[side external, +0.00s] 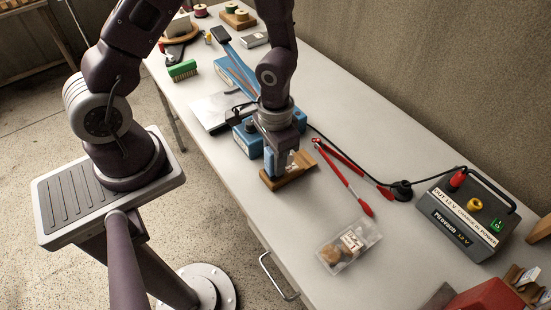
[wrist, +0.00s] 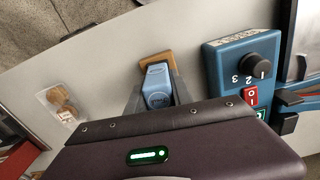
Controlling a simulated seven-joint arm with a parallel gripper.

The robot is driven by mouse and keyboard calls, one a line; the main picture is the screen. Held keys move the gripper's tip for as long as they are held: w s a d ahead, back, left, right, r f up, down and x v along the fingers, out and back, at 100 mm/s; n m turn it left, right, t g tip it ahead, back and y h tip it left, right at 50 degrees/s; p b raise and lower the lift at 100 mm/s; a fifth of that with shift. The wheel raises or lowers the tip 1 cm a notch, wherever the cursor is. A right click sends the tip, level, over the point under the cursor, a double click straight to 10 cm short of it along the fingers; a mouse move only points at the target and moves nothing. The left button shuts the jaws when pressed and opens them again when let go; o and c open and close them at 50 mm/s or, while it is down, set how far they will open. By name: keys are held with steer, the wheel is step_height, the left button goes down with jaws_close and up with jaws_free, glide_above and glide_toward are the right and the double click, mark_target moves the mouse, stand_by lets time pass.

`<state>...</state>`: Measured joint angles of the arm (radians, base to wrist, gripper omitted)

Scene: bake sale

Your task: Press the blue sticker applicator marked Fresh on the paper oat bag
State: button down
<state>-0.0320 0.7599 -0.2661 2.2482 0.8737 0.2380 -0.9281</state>
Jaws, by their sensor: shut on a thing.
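The blue sticker applicator (wrist: 157,82) is between the fingers of my gripper (wrist: 155,103) in the wrist view. The jaws are shut on it. The word on its top is too small to read. In the side view my gripper (side external: 282,163) points down, with the blue applicator (side external: 269,160) partly hidden by the fingers. A wooden block (side external: 290,174) is right below it, and also shows in the wrist view (wrist: 152,62). I cannot tell whether the applicator touches the block. I cannot make out a paper oat bag for certain.
A clear pack (side external: 347,246) with brown baked pieces and a pale label lies toward the front. Red-handled tongs or leads (side external: 345,178) lie right of my gripper, near a grey power box (side external: 466,215). A blue machine (wrist: 243,65) stands close beside the block. Bare table lies between block and pack.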

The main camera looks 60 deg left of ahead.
steer(key=shift+r, duration=3.45)
